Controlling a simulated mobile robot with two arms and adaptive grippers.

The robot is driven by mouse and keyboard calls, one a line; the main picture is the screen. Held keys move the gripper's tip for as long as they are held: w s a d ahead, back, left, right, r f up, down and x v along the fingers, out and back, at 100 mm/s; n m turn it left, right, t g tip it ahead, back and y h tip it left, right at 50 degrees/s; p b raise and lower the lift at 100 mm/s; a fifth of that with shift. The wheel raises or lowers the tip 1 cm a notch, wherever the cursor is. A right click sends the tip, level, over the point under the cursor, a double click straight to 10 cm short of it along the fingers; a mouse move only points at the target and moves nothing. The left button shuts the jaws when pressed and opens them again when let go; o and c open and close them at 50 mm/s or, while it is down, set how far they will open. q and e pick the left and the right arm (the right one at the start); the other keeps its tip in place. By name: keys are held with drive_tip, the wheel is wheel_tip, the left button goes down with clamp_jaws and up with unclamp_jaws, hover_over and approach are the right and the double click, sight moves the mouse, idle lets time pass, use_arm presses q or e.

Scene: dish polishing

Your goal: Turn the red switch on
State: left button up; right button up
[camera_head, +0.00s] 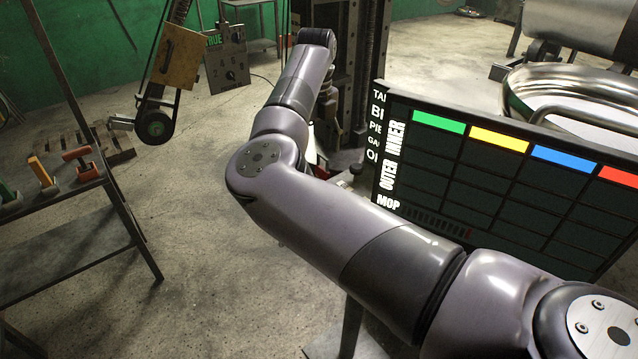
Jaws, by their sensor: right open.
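The red switch (79,163) is a short lever with a red handle on the table at the left edge. It stands to the right of a yellow-orange switch (42,172) and a green one (7,192). My right arm reaches in from the lower right, bends at the elbow and extends up the middle. Its gripper (322,125) points down behind the forearm, dark and partly hidden against the machine column; it is open. It is well to the right of the red switch and not touching it. My left gripper is out of view.
The switch table (57,183) has dark metal legs. A board with colour bars (500,190) stands at the right, before a shiny round metal basin (575,88). A belt machine (165,75) and a control box (228,60) stand at the back left. Open floor lies between table and arm.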

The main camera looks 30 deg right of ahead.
drive_tip(key=f, duration=0.2)
drive_tip(key=f+p, duration=0.1)
drive_tip(key=f, duration=0.3)
drive_tip(key=shift+s+d+p, duration=0.1)
drive_tip(key=shift+d+p, duration=0.2)
drive_tip(key=shift+p, duration=0.1)
wheel_tip(320, 180, down, 5)
drive_tip(key=shift+f+p, duration=0.2)
drive_tip(key=shift+p, duration=0.6)
drive_tip(key=shift+f, duration=0.55)
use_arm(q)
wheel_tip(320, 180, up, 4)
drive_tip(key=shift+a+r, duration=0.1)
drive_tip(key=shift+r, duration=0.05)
use_arm(e)
drive_tip(key=shift+d+f, duration=0.1)
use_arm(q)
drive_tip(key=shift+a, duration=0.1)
use_arm(e)
drive_tip(key=shift+c, duration=0.6)
drive_tip(key=shift+c, duration=0.6)
drive_tip(key=c, duration=0.9)
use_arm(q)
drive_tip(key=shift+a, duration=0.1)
